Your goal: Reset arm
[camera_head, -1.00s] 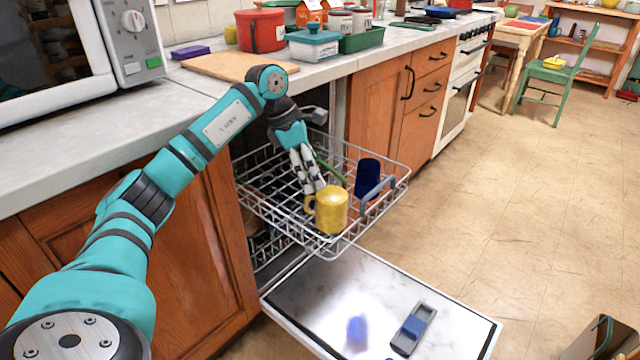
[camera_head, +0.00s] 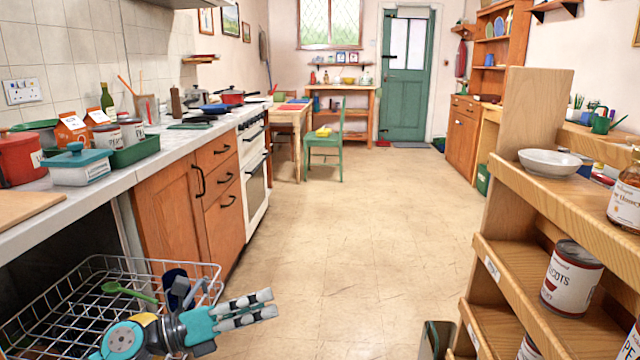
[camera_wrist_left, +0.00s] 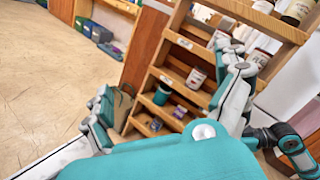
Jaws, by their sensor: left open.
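My left gripper (camera_head: 246,309) is at the bottom of the head view, in front of the dishwasher's wire rack (camera_head: 92,270). Its fingers point right, toward the open floor, and hold nothing. In the left wrist view its fingers (camera_wrist_left: 170,100) stand wide apart, with shelves beyond them. In the rack behind the gripper are a dark blue cup (camera_head: 174,279) and a green utensil (camera_head: 128,291). A bit of the yellow mug (camera_head: 146,319) shows, mostly hidden by my arm. My right gripper is not in view.
A wooden shelf unit (camera_head: 545,195) with a white bowl (camera_head: 551,161) and cans stands at the right. The counter (camera_head: 92,185) with cupboards runs along the left. The tiled floor (camera_head: 370,230) between them is clear. A green chair (camera_head: 326,146) stands farther back.

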